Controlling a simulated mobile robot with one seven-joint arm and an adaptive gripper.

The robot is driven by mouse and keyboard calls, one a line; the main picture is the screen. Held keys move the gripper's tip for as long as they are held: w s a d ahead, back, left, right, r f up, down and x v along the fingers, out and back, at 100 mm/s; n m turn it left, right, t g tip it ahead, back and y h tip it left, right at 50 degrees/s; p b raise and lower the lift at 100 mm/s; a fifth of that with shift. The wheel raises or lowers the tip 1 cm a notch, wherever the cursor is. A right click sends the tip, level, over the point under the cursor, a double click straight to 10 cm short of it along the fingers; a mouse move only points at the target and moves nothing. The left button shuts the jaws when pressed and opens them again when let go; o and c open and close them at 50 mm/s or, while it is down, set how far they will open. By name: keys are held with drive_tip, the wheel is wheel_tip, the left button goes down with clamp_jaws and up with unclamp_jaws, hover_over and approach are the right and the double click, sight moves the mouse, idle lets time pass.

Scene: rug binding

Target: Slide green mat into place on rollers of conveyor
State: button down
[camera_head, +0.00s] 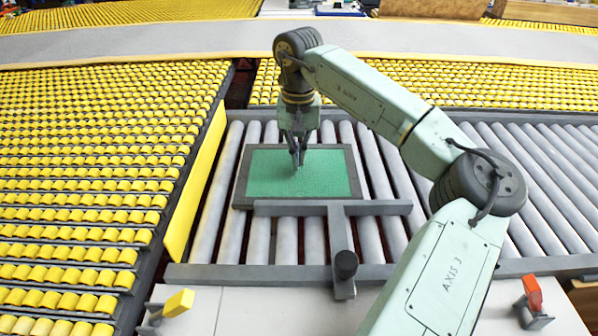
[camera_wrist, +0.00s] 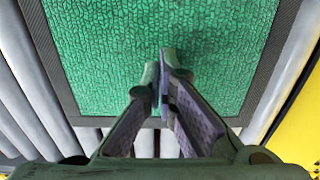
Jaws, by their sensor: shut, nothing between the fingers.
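The green mat (camera_head: 270,175) with a dark border lies flat on the grey rollers (camera_head: 373,180) of the conveyor, left of the middle in the head view. In the wrist view the mat (camera_wrist: 110,40) fills the upper middle. My gripper (camera_head: 298,165) points down over the mat's right-centre part, its fingers shut with nothing between them. In the wrist view the fingertips (camera_wrist: 161,75) are together over the mat near one edge; I cannot tell whether they touch it. The mat's near border is next to the grey T-shaped bar (camera_head: 340,208).
A yellow side guard (camera_head: 195,185) stands left of the rollers, with yellow roller beds (camera_head: 90,130) beyond it. The T-bar with a dark knob (camera_head: 346,264) crosses the near rollers. A yellow block (camera_head: 179,302) and a red-orange block (camera_head: 532,290) stand at the front. Rollers at right are bare.

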sight(351, 172)
drive_tip(key=shift+f+b, duration=0.6)
drive_tip(key=shift+f, duration=0.4)
idle(0.4)
drive_tip(key=shift+d, duration=0.15)
drive_tip(key=shift+s+d, duration=0.1)
drive_tip(key=shift+d, duration=1.75)
drive_tip(key=shift+s+d, duration=0.1)
drive_tip(key=shift+d, duration=1.9)
drive_tip(key=shift+f, duration=0.1)
drive_tip(key=shift+s+d+p, duration=0.1)
drive_tip(key=shift+d+p, duration=0.3)
drive_tip(key=shift+d, duration=1.6)
drive_tip(key=shift+d, duration=0.1)
